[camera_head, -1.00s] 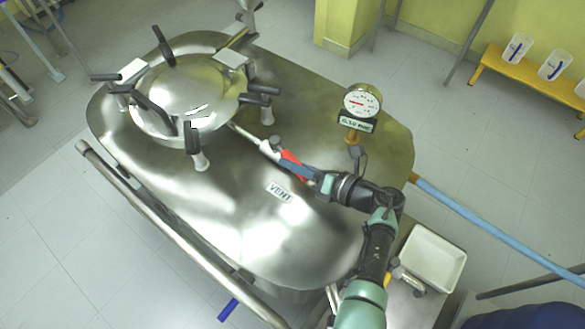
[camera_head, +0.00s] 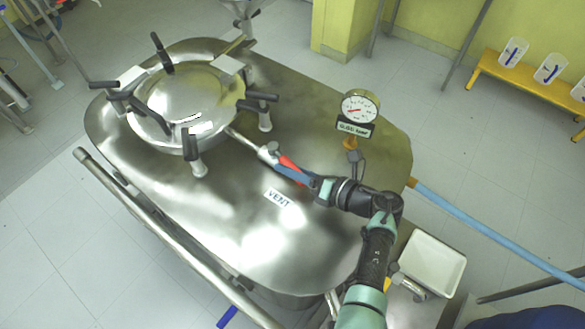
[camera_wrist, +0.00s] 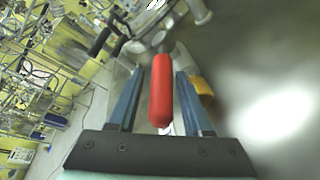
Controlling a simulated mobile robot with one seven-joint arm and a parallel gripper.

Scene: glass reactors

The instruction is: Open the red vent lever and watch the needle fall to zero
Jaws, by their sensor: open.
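The red vent lever (camera_head: 289,164) lies above the steel lid, beside the VENT label (camera_head: 279,198). In the wrist view the lever (camera_wrist: 161,92) stands between the two blue fingers of my gripper (camera_wrist: 158,75), with a visible gap on each side. My gripper (camera_head: 282,166) is open around the lever and partly hides it in the head view. The pressure gauge (camera_head: 359,107) stands upright on the lid to the right. Its short red needle points left and slightly down; the scale is too small to read.
A round domed hatch (camera_head: 187,101) with several black-handled clamps sits at the lid's left. A steel rail (camera_head: 165,230) runs along the near side. A white tray (camera_head: 433,263) is right of my arm. A blue hose (camera_head: 490,232) leaves the lid at right. The lid's front is bare.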

